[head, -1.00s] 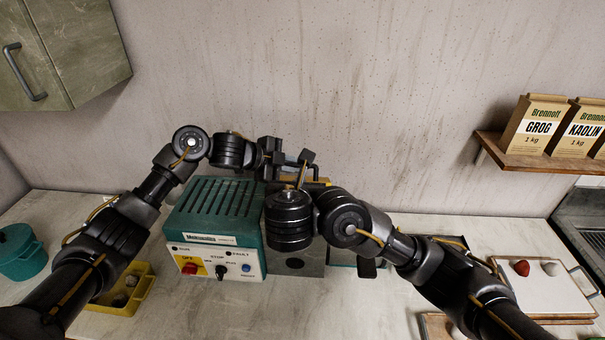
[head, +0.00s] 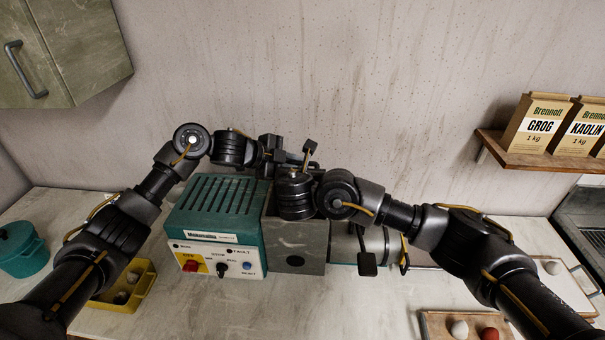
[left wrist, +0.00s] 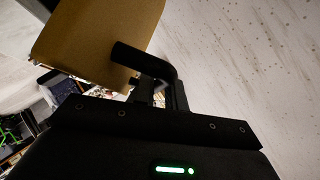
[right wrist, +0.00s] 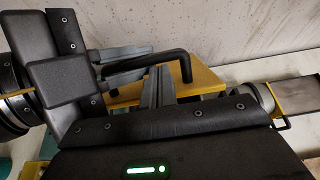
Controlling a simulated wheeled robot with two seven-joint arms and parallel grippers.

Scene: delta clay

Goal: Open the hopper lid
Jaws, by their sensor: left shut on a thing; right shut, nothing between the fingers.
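The hopper lid is a yellow plate (right wrist: 205,80) with a bent black handle (right wrist: 178,54) in the right wrist view. In the left wrist view the lid (left wrist: 85,35) fills the upper left, with the handle (left wrist: 145,60) in front. My left gripper (head: 290,157) is shut on the handle; its fingers (right wrist: 130,58) close around the bar. My right gripper (right wrist: 160,85) is shut and empty, close in front of the lid and handle. In the head view my right wrist hides its fingertips and the lid. I cannot tell how far the lid is raised.
The green machine housing (head: 215,208) and grey block (head: 297,247) stand below my grippers, against the back wall. A yellow tray (head: 140,290) is at left, a teal pot (head: 22,252) beyond it. A wooden board (head: 437,324) with balls lies at front right. The front counter middle is clear.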

